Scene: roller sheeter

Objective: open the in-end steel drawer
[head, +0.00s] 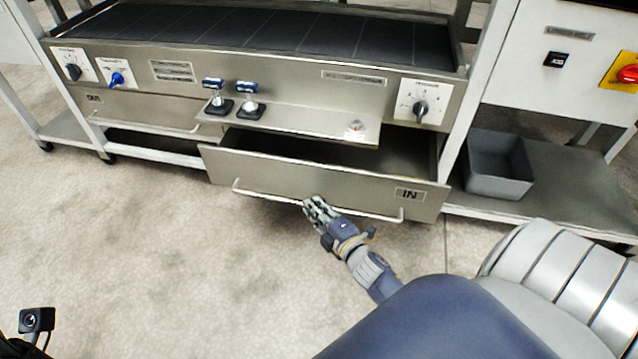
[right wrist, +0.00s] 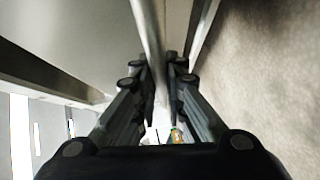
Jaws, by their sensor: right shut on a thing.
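The in-end steel drawer (head: 290,178), with an "IN" label at its right, stands pulled out from the machine. Its dark inside shows behind the front panel. Its long bar handle (head: 370,214) runs along the lower front. My right gripper (head: 316,205) is at the middle of this handle, shut on it. In the right wrist view the handle bar (right wrist: 149,40) runs between the two fingers (right wrist: 162,75), with the drawer front (right wrist: 75,40) beside it. My left gripper is not in view.
A second drawer (head: 140,114), labelled "OUT", is at the left. A small shelf (head: 310,124) with two blue-topped switches juts out above the in-end drawer. A grey bin (head: 497,185) stands on the lower shelf at the right. The floor (head: 150,240) in front is clear.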

